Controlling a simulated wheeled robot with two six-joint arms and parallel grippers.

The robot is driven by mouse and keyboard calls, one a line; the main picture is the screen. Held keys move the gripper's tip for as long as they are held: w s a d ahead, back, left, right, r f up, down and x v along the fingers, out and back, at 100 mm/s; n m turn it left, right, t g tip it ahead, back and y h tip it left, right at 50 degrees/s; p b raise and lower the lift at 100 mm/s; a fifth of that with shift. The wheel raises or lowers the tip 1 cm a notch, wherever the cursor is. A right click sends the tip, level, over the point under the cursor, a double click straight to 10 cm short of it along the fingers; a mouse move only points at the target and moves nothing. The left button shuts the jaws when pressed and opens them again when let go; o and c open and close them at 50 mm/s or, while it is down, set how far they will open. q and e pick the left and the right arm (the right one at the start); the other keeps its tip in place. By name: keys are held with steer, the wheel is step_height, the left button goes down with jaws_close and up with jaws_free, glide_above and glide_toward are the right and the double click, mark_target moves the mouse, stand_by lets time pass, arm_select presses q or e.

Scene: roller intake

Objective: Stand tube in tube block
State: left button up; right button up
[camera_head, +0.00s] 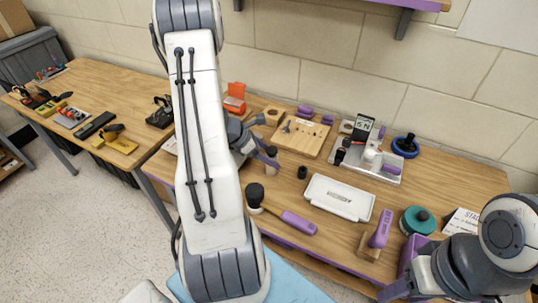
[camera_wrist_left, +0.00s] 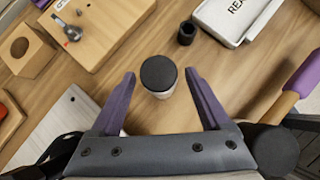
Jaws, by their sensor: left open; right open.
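A short pale tube (camera_wrist_left: 158,92) with a wide black cap stands upright on the wooden table in the left wrist view; its cap shows in the head view (camera_head: 271,151). My left gripper (camera_wrist_left: 160,76) is open, its purple fingers on either side of the tube with gaps visible. My right gripper (camera_head: 402,272) is partly seen at lower right, open, away from the tube.
A wooden board with a small lever (camera_wrist_left: 88,25) lies behind the tube. A grey tray of parts (camera_head: 385,178) stands further right. Bare table surrounds the tube.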

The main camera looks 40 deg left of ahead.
stand_by(0.7)
arm_select(q)
jaws_close()
steer(key=shift+r+p, duration=2.3)
steer(key=shift+r, duration=0.7)
steer(key=shift+d, duration=0.1)
